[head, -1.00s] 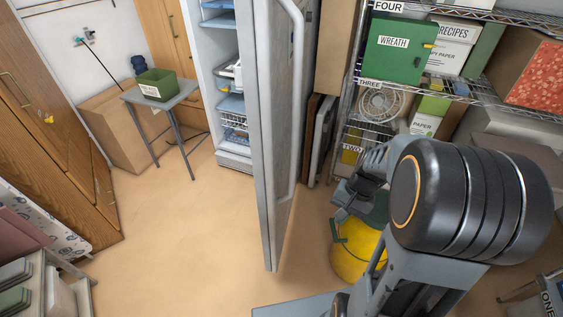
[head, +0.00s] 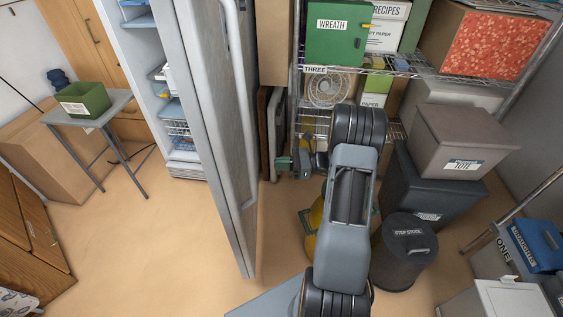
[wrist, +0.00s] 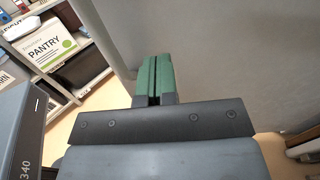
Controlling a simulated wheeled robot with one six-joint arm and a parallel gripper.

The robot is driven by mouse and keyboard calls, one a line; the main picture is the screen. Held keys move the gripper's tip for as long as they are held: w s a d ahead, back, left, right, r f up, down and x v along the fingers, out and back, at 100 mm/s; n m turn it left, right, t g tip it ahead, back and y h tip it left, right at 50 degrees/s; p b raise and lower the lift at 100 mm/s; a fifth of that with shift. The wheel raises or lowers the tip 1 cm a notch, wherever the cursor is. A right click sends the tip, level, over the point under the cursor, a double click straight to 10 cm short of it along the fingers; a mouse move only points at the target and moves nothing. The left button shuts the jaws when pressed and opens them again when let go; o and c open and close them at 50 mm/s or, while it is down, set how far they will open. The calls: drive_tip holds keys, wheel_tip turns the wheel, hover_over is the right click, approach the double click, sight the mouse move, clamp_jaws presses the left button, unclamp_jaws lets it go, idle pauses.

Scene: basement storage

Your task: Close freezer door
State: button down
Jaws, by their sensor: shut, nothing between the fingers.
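The freezer door (head: 233,120) stands wide open in the head view, its edge toward me and its long vertical handle (head: 236,100) on its right face. The freezer body (head: 146,45) is left of it, with shelves and wire baskets showing inside. My gripper (head: 283,163) is right of the door, its green fingers together and empty, with a gap to the door in the picture. The wrist view shows the shut green fingers (wrist: 153,78) in front of a large plain grey surface, which looks like the door; whether they touch cannot be told.
A small table (head: 100,110) with a green bin (head: 83,100) stands at left. A wire shelf (head: 400,65) with boxes, a tote (head: 462,145) and a dark step stool (head: 404,250) crowd the right. Floor left of the door is clear.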

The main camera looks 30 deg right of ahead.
sight(239, 164)
drive_tip(key=p+x, duration=0.1)
drive_tip(key=x, duration=1)
